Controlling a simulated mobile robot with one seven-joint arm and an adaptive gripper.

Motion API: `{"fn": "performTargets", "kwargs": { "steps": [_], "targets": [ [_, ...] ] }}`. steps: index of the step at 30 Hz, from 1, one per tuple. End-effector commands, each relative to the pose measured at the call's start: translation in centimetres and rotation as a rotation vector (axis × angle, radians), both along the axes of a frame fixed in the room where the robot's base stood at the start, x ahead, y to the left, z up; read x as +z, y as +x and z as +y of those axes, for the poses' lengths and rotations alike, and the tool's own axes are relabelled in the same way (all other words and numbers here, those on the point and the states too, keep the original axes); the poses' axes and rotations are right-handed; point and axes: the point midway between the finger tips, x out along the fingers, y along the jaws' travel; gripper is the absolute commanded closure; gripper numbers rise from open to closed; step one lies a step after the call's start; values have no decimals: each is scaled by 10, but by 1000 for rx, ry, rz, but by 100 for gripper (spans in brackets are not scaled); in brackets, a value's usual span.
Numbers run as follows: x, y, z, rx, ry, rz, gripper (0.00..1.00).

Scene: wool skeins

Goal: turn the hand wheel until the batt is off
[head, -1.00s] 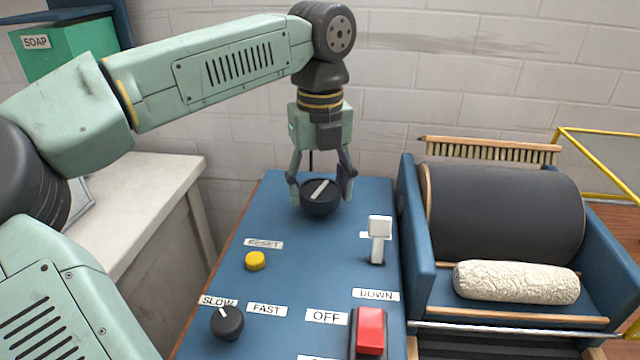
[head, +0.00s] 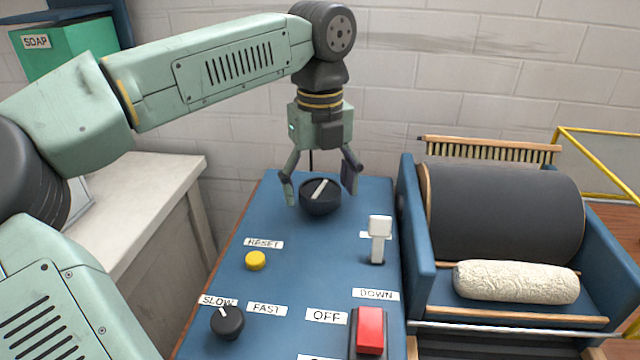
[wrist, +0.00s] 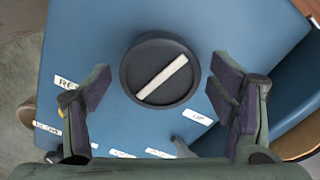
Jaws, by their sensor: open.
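The hand wheel (head: 320,197) is a round black knob with a white bar across its top, at the far end of the blue control panel (head: 310,262). It also shows in the wrist view (wrist: 158,74), its bar slanting up to the right. My gripper (head: 321,190) is above and around the wheel, its fingers spread on either side. In the wrist view the fingers stand apart from the wheel with a gap on both sides. The cream batt (head: 515,282) lies in front of the dark drum (head: 505,212), on the blue carding machine.
A white lever (head: 379,240) stands right of the wheel near a DOWN label. A yellow RESET button (head: 255,261), a black SLOW/FAST knob (head: 227,322) and a red switch (head: 369,331) sit nearer. A brush (head: 488,150) lies behind the drum. A pale bench stands left.

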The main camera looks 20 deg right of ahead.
Motion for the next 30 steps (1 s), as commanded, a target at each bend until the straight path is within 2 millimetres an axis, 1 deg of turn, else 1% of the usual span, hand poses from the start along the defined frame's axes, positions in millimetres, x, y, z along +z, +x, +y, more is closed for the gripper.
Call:
{"fn": "performTargets", "kwargs": {
  "steps": [7, 10, 14, 18, 22, 25, 30],
  "targets": [
    [0, 0, 0, 0, 0, 0, 21],
    [3, 0, 0, 0, -1, 0, 21],
    [20, 0, -1, 0, -3, -1, 21],
    [44, 0, -1, -1, -3, -1, 21],
    [63, 0, -1, -1, -3, -1, 21],
    [71, 0, -1, -1, -1, 0, 21],
    [75, 0, 0, 0, 0, 0, 21]
  ]
}}
